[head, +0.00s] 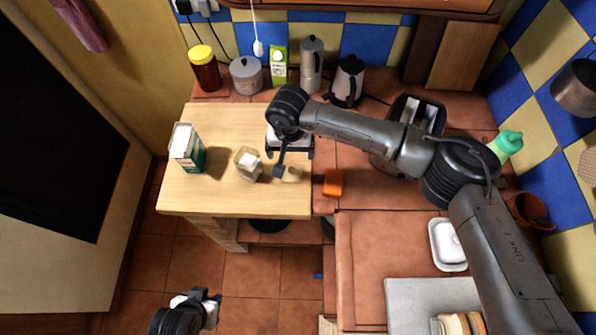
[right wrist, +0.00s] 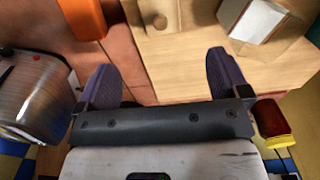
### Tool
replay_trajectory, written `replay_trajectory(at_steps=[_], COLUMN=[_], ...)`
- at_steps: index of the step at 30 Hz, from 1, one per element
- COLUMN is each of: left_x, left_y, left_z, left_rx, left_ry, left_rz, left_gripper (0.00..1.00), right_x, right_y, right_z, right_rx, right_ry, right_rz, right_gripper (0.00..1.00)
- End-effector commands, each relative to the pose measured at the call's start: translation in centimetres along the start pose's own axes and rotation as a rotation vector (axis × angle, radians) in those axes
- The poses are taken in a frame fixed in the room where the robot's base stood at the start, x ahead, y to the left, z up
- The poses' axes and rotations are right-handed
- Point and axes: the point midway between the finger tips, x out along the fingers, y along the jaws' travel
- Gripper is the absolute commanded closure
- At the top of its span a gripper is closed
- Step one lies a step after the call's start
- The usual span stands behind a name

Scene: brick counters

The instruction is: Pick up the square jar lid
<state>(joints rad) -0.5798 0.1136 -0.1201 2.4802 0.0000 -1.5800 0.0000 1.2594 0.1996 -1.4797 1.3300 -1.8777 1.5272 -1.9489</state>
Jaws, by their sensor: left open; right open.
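The square jar lid (head: 291,174) is a small pale wooden piece on the light wood counter. In the right wrist view the lid (right wrist: 160,20) shows a round knob at the top, cut by the frame edge. The square glass jar (head: 248,163) with white contents stands left of it, and shows at the upper right of the right wrist view (right wrist: 258,25). My right gripper (right wrist: 163,68) is open and empty, its fingers spread, with the lid ahead of the gap. My left gripper (head: 208,305) is open, low over the floor, away from the counter.
An orange block (head: 333,183) lies right of the lid. A milk carton (head: 187,148) stands at the counter's left. A toaster (head: 418,115), a grey pot (head: 246,75) and a red jar with a yellow lid (head: 205,69) stand farther back. The wood front is clear.

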Motion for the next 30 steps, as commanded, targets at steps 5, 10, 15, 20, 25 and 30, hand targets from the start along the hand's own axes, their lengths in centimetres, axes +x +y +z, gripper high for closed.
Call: replay_trajectory(at_steps=[5, 10, 15, 20, 25, 30], left_x=[0.0, 0.0, 0.0, -0.1, -0.4, -0.3], left_y=[-0.1, -0.3, -0.3, -0.3, -0.2, 0.0], left_z=[0.0, 0.1, 0.1, 0.1, 0.0, -0.1], left_rx=[0.004, 0.010, 0.011, 0.011, 0.007, 0.000], left_ry=[-0.001, -0.002, -0.003, -0.003, -0.002, -0.001], left_rz=[-0.003, -0.008, -0.009, -0.008, -0.005, 0.000], left_gripper=[0.57, 0.57, 0.57, 0.57, 0.57, 0.57], right_x=[3.4, 5.7, 6.8, 7.6, 9.8, 11.6], right_y=[0.0, -0.1, -0.1, -0.1, 0.1, 0.0], right_z=[0.1, 0.2, 0.2, 0.2, 0.3, 0.3], right_rx=[0.002, 0.000, 0.001, 0.001, 0.003, 0.001], right_ry=[-0.005, -0.004, -0.003, -0.004, -0.005, -0.004], right_rz=[0.001, -0.001, -0.003, -0.003, -0.004, -0.005], right_gripper=[0.06, 0.06, 0.06, 0.06, 0.06, 0.06])
